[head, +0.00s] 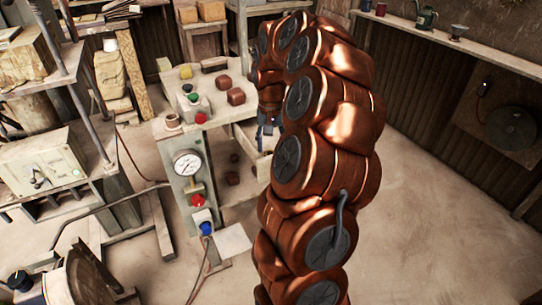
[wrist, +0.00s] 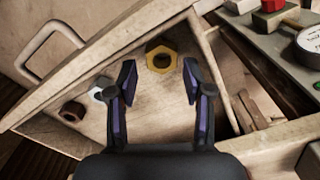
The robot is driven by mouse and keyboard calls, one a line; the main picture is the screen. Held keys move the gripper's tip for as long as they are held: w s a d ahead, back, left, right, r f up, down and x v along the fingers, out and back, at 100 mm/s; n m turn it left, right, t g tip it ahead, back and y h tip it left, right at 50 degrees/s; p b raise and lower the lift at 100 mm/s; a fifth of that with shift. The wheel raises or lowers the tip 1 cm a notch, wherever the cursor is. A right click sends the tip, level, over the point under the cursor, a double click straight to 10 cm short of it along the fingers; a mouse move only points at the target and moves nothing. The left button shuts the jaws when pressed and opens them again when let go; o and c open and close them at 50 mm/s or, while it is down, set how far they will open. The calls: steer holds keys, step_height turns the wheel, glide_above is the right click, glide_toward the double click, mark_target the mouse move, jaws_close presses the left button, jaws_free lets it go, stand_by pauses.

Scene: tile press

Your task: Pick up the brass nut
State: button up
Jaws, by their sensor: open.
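The brass nut (wrist: 151,58) is a yellow hexagonal ring lying flat on the wooden floor of an open drawer (wrist: 135,122) in the wrist view. My gripper (wrist: 159,83) is open above the drawer, its two dark fingers pointing towards the nut. The nut shows between and just beyond the fingertips, and nothing is held. In the head view my gripper (head: 267,130) is small beside the press table, largely behind my arm, and the nut cannot be made out there.
A brown nut (wrist: 72,111) and a pale nut (wrist: 98,90) lie left of the gripper. A wooden divider (wrist: 222,75) stands to the right. The drawer has a metal handle (wrist: 48,38). A panel with a gauge (wrist: 312,38) stands at upper right.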

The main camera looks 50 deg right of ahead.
mark_target(270, 153)
step_height(270, 153, down, 3)
steer(key=shift+a+f, duration=0.1)
steer(key=shift+a, duration=0.05)
steer(key=shift+c, duration=0.3)
jaws_close()
